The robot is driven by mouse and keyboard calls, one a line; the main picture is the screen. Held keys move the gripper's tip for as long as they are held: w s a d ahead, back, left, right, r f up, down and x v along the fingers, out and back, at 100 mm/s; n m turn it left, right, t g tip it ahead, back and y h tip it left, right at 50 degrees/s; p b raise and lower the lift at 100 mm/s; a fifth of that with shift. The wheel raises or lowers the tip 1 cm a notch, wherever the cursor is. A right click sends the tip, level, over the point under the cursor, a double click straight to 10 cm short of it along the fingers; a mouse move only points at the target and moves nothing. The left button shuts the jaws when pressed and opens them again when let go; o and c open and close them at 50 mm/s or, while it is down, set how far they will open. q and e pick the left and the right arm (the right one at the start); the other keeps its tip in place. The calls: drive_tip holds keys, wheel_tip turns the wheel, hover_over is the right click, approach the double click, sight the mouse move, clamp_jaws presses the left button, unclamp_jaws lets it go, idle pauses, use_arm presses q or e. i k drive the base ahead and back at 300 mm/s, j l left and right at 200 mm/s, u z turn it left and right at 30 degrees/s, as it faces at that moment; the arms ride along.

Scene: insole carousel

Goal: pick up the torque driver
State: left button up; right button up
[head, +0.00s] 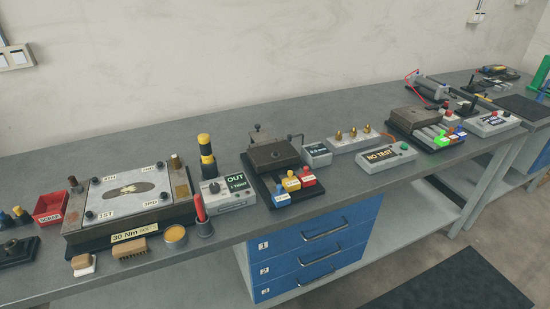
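I cannot tell for sure which thing is the torque driver. A slim red upright piece (199,207) stands in a dark round holder (205,230) at the right front corner of the plated fixture. A thicker yellow-and-black upright piece (207,155) stands behind the grey OUT box (228,193). The fixture (130,195) has a light top plate with an oval recess, corner bolts and a 30 Nm label. Neither of my grippers shows in the head view.
The grey bench (345,120) runs along the wall. A red bin (50,207), brushes (130,249) and a round tin (176,237) crowd the fixture. A clamp station (272,157) and the NO TEST box (386,157) stand right. Blue drawers (320,245) hang below.

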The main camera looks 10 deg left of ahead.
sight(204, 141)
drive_tip(key=u, duration=0.3)
drive_tip(key=i+l+u, duration=0.15)
drive_tip(key=u, duration=0.2)
drive_tip(key=i+l+u, duration=0.15)
drive_tip(key=l+u, duration=0.2)
drive_tip(key=i+l+u, duration=0.1)
drive_tip(key=l+u, duration=0.2)
